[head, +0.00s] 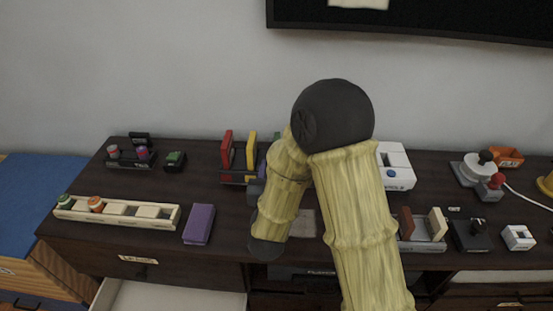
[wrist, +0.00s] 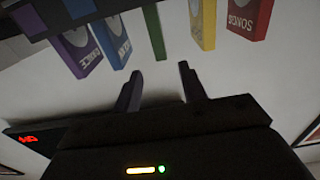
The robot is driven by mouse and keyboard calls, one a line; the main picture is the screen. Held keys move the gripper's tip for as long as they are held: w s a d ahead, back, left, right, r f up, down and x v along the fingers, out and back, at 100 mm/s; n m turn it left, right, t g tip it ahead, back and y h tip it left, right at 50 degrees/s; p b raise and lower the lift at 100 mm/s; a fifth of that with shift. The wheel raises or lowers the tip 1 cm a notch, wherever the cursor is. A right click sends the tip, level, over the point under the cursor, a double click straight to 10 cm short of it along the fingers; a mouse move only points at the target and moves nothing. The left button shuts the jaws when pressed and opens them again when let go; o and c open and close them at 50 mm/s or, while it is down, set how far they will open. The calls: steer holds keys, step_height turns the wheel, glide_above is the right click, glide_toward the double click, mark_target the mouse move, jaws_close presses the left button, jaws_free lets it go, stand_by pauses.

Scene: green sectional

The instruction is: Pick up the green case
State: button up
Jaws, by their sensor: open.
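The green case (wrist: 155,32) is a thin upright slab in a row of coloured cases, between a blue case (wrist: 113,40) and a yellow case (wrist: 203,25) in the wrist view. In the head view only a bit of the green case (head: 276,137) shows beside my arm, which hides the rest. My gripper (wrist: 159,84) is open and empty in the wrist view. Its two fingers point toward the green case, which lines up roughly between them with a visible gap. My arm hides the fingers in the head view.
A red case (head: 227,149) and a yellow case (head: 251,150) stand in a dark rack (head: 236,179) on the dark cabinet. A purple box (head: 199,224) and a cream tray (head: 117,212) are at left. A white device (head: 395,167) stands right of my arm.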

steer(key=w, duration=0.6)
steer(key=shift+d, duration=0.1)
steer(key=shift+w, duration=0.1)
steer(key=w, duration=0.5)
stand_by(0.4)
jaws_close()
